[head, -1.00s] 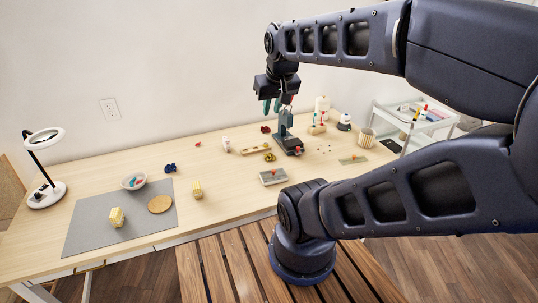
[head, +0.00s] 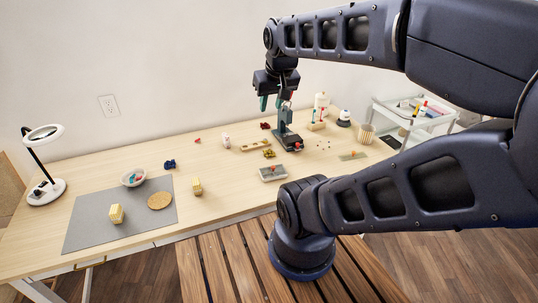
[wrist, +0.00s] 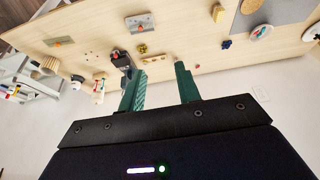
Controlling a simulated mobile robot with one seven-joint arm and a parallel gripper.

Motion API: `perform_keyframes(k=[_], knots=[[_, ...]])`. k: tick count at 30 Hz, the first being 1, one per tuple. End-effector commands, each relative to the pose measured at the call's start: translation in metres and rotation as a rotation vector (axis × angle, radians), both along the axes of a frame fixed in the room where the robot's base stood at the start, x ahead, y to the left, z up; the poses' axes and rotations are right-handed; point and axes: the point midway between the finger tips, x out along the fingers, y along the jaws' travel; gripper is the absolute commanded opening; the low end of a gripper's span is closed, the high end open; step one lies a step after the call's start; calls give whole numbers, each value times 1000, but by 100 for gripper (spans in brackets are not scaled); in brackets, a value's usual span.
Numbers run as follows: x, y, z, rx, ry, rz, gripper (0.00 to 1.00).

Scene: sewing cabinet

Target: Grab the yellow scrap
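In the wrist view the gripper (wrist: 158,80) is open with nothing between the fingers. It is well clear of the scrap.
A white cart (head: 440,125) stands right.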

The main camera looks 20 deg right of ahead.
Motion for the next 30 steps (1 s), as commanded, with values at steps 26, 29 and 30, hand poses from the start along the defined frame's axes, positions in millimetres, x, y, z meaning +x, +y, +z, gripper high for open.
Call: perform_keyframes(k=[26, 29, 30], knots=[[57, -15, -13, 34, 63, -234, 76], [78, -21, -21, 41, 81, -323, 76], [86, -23, -24, 43, 86, -359, 76]])
